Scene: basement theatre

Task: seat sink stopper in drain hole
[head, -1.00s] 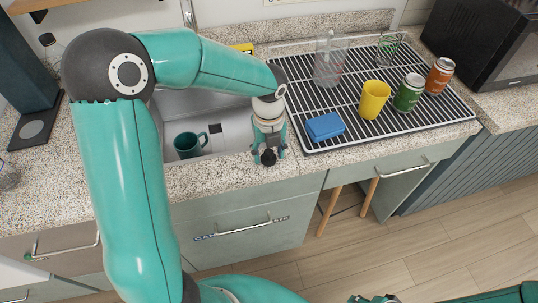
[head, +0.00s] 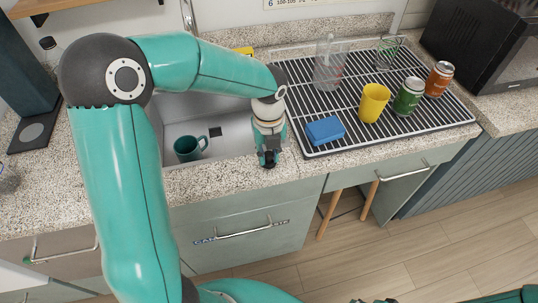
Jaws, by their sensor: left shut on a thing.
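The sink stopper (head: 268,160) is a small black piece at the front rim of the sink, on the speckled counter. My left gripper (head: 267,155) points down over it and is shut on it, so its fingers hide much of it. The drain hole (head: 215,131) shows as a small dark square in the floor of the grey sink, to the left of my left gripper and farther back. My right gripper (head: 374,300) only just shows at the bottom edge, too cut off to tell its state.
A teal mug (head: 188,148) stands in the sink, left of the drain hole. Right of the sink, a drying rack (head: 330,103) holds a blue sponge (head: 325,130), a yellow cup (head: 374,102), a green can (head: 408,96), an orange can (head: 439,79) and clear glassware (head: 329,64).

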